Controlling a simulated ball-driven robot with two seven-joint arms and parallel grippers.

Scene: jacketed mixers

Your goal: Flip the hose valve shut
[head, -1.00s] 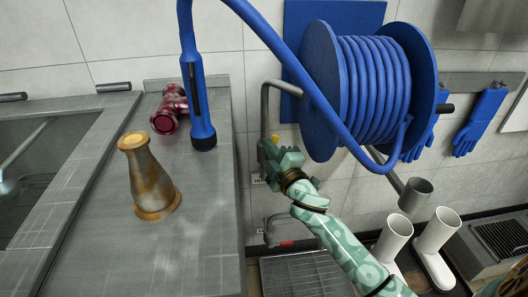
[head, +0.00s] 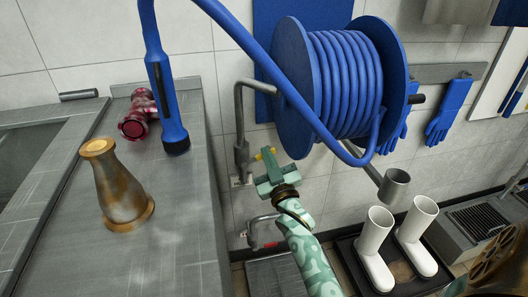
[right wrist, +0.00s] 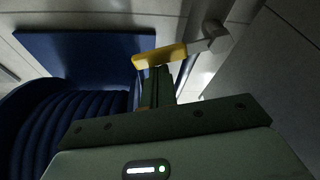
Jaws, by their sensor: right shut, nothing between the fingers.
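The hose valve sits on a grey wall pipe (head: 239,110) left of the blue hose reel (head: 291,95). Its yellow lever (head: 268,152) sticks out sideways from the pipe. In the right wrist view the yellow lever (right wrist: 159,56) runs left from the grey valve body (right wrist: 212,38). My right gripper (head: 265,168) is shut and empty, close by the lever. In the right wrist view its fingers (right wrist: 158,82) point at the lever and partly overlap it; I cannot tell whether they touch.
A steel counter (head: 75,230) at left carries a rusty vase-like vessel (head: 115,190), a red fitting (head: 137,118) and a blue hose nozzle (head: 165,100). White boots (head: 373,245) stand on a tray at lower right. A red-handled tap (head: 270,245) is below the gripper.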

